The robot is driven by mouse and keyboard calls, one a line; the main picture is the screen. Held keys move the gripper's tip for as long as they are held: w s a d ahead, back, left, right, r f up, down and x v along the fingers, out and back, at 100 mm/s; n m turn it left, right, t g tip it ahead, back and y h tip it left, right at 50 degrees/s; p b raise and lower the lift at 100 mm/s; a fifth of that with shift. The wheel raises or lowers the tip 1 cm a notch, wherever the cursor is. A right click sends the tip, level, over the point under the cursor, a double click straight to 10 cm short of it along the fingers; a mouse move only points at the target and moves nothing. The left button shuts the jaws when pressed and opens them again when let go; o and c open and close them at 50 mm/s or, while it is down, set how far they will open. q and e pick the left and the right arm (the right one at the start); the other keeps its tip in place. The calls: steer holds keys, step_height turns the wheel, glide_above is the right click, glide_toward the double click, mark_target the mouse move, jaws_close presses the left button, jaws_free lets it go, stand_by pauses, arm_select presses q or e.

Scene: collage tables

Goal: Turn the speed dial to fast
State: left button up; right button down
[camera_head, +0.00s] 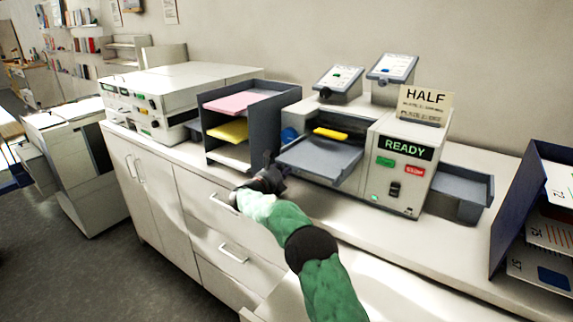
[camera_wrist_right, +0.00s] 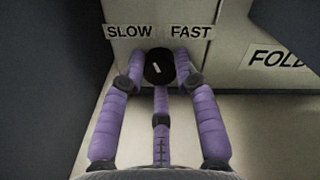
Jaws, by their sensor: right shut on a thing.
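The speed dial (camera_wrist_right: 159,66) is a round black knob with a short white mark, on a pale panel in the right wrist view. A SLOW label (camera_wrist_right: 128,31) is above it to the left and a FAST label (camera_wrist_right: 190,31) above it to the right. The white mark is slanted, its top leaning left toward SLOW. My right gripper (camera_wrist_right: 160,60) is shut on the dial, with purple fingers on both sides of it. In the head view my right gripper (camera_head: 268,178) is beside the machine's front tray; the dial is hidden there. My left gripper is not in view.
The machine (camera_head: 408,165) shows READY, with green and red buttons. Its grey tray (camera_head: 318,160) overhangs near my gripper. A paper rack (camera_head: 237,150) stands to the left and a dark card holder (camera_head: 520,205) at the far right. A FOLD label (camera_wrist_right: 280,57) is right of the dial.

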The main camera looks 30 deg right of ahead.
steer(key=shift+f+m, duration=0.25)
steer(key=shift+m, duration=0.45)
steer(key=c, duration=0.9)
jaws_free()
steer(key=shift+s, duration=0.1)
steer(key=shift+r, duration=0.1)
steer(key=shift+a, duration=0.25)
steer(key=v, duration=1.1)
steer(key=shift+s+a, duration=0.15)
steer(key=shift+a, duration=0.05)
